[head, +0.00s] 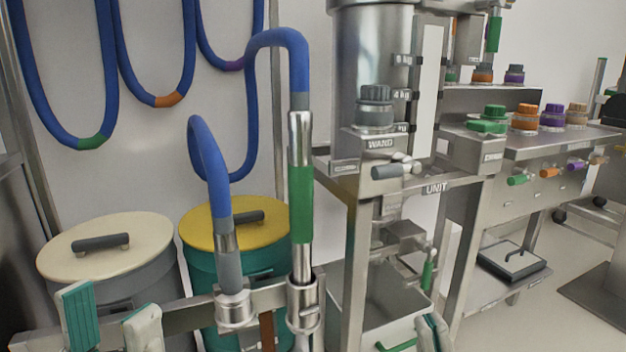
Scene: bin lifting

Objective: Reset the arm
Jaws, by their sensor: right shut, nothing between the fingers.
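My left gripper (111,312) shows at the bottom left, in front of the cream-lidded bin. Its two fingers, one with a teal ribbed pad and one pale grey, stand apart with nothing seen between them. My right gripper (433,328) shows at the bottom, right of centre, in front of the lower part of the metal stand. Its fingers are together and hold nothing. Most of both grippers and both arms lie below the picture edge.
A cream-lidded bin (108,245) and a yellow-lidded teal bin (236,224) stand at left behind a metal rail with upright hose nozzles (301,205). A steel vessel stand (375,80) is at centre. A bench (560,145) with coloured-cap jars stands right; floor shows lower right.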

